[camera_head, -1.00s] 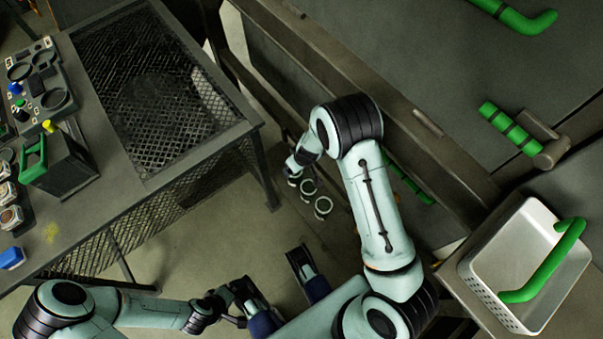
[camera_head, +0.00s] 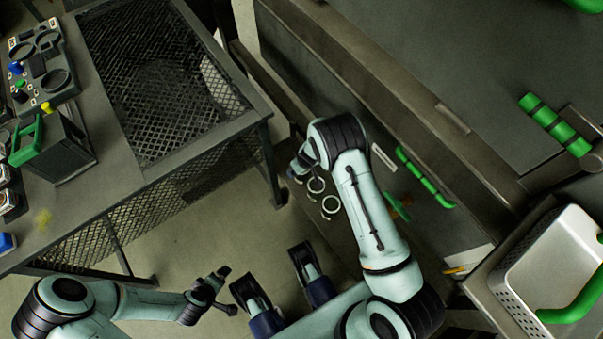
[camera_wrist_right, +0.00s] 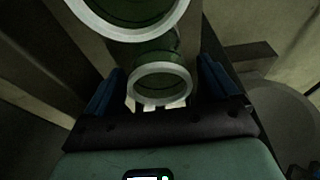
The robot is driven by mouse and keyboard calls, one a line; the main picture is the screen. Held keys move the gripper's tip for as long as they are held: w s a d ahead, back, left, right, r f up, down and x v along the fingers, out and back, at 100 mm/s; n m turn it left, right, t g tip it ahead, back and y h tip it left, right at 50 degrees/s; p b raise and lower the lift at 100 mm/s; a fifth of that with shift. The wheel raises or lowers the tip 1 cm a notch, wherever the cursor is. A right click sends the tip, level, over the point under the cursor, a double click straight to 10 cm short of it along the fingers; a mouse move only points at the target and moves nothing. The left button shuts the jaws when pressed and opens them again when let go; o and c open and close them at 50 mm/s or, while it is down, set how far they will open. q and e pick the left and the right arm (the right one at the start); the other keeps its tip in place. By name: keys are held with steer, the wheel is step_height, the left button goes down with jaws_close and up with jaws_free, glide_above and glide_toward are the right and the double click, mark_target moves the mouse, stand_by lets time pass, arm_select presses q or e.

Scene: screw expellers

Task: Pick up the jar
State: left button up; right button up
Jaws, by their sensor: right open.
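Two greenish glass jars with pale rims stand near the right hand in the head view: one jar (camera_head: 316,185) and another just below and right of it (camera_head: 330,206). In the right wrist view, a jar (camera_wrist_right: 162,82) shows between the blue fingers of my right gripper (camera_wrist_right: 165,92), with its rim toward the camera. A second jar (camera_wrist_right: 135,12) is cut off at the top edge. My right gripper is open; I cannot tell whether it touches the jar. In the head view, it (camera_head: 298,174) is beside the jars, partly hidden. My left gripper (camera_head: 230,290) is open and empty, at the lower left.
A metal table with a mesh panel (camera_head: 160,90) is at the left, holding a dark green-handled box (camera_head: 62,150). A steel cabinet with a green handle (camera_head: 425,178) is at the right. A white perforated basket (camera_head: 545,265) is at the lower right. Floor between is bare.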

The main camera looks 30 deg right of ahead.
steer(key=shift+w+f, duration=0.15)
steer(key=shift+f, duration=0.55)
arm_select(q)
steer(key=shift+w+a+f, duration=0.2)
steer(key=shift+w, duration=0.15)
arm_select(e)
steer(key=c, duration=1.1)
steer(key=shift+r, duration=0.1)
